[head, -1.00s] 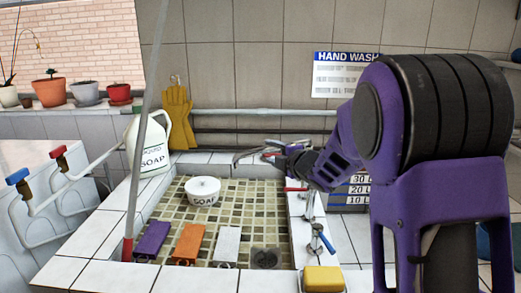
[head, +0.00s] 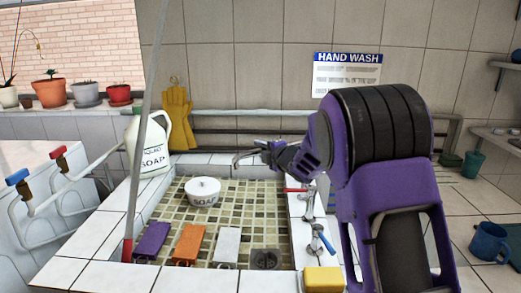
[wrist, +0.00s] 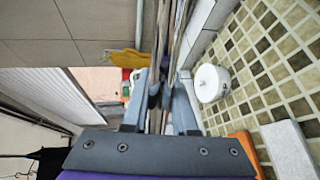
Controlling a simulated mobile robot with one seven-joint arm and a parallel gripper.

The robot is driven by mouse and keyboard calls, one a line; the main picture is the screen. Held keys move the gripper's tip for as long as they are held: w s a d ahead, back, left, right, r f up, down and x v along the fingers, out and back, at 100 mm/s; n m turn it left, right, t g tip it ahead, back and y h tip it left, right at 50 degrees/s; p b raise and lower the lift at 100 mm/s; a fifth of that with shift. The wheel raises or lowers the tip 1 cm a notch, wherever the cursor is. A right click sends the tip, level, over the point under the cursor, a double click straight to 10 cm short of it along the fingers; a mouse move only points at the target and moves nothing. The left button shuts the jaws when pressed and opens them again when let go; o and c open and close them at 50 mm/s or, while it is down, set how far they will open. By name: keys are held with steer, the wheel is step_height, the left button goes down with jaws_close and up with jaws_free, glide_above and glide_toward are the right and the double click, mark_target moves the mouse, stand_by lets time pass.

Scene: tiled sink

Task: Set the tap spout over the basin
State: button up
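The tap stands on the basin's right rim, with a red handle (head: 297,190) and a blue handle (head: 326,240). Its metal spout (head: 243,155) shows left of my gripper (head: 266,150), the tip in line with the basin's far rim in the head view. My gripper also shows in the wrist view (wrist: 162,95), its fingers close together on either side of the metal spout (wrist: 166,50); they appear shut on it. The basin (head: 180,278) has a white tiled rim and a mosaic floor. My arm hides part of the tap.
A soap bowl (head: 202,193), a purple block (head: 153,239), an orange block (head: 189,242) and a white block (head: 227,245) sit in the basin. A soap jug (head: 150,150) stands at the left rim. A yellow sponge (head: 323,279) lies on the near right corner.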

jaws_close()
stand_by(1.0)
